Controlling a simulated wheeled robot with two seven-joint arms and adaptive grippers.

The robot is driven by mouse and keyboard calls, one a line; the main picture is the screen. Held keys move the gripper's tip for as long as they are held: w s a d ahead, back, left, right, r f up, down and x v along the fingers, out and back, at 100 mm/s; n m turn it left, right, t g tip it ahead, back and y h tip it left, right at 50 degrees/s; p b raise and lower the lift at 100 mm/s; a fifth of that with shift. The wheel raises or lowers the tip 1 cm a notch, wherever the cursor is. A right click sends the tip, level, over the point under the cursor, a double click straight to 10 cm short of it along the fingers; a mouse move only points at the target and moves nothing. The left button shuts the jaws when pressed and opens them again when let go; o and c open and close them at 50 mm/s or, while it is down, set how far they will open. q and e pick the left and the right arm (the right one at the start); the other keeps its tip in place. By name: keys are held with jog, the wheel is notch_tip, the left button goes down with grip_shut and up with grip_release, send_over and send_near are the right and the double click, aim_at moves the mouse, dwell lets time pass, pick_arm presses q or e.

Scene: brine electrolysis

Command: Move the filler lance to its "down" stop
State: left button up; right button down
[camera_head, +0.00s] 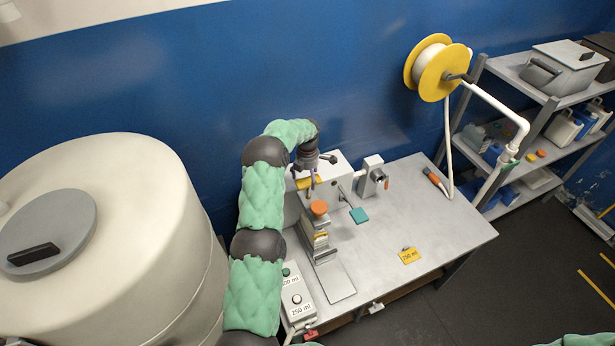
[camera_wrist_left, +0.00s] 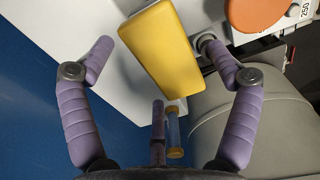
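The filler unit is a white box (camera_head: 335,172) on the steel bench, with a yellow handle bar (camera_head: 310,182) at its upper left. I cannot clearly make out the lance itself or its stop. My left gripper (camera_head: 303,177) is directly over the yellow bar. In the left wrist view the yellow bar (camera_wrist_left: 160,50) lies between my two spread purple fingers (camera_wrist_left: 154,45), which look open with a gap on the left side. The right fingertip is close to the bar; contact is unclear. An orange round knob (camera_head: 319,208) stands in front of the box. My right gripper is not in view.
A large cream tank (camera_head: 130,260) stands left. A hose reel (camera_head: 437,70) hangs behind.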

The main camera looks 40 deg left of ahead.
pick_arm(q)
jog(key=c, duration=1.4)
notch_tip(320, 180, down, 5)
jog(key=b, duration=0.4)
jog(key=shift+r, duration=0.15)
jog(key=shift+s+d, duration=0.1)
jog(key=shift+c, duration=0.2)
jog(key=o, duration=1.6)
jog(key=shift+o, duration=0.6)
jog(key=shift+r, duration=0.15)
notch_tip(320, 180, up, 12)
jog(key=shift+f, duration=0.15)
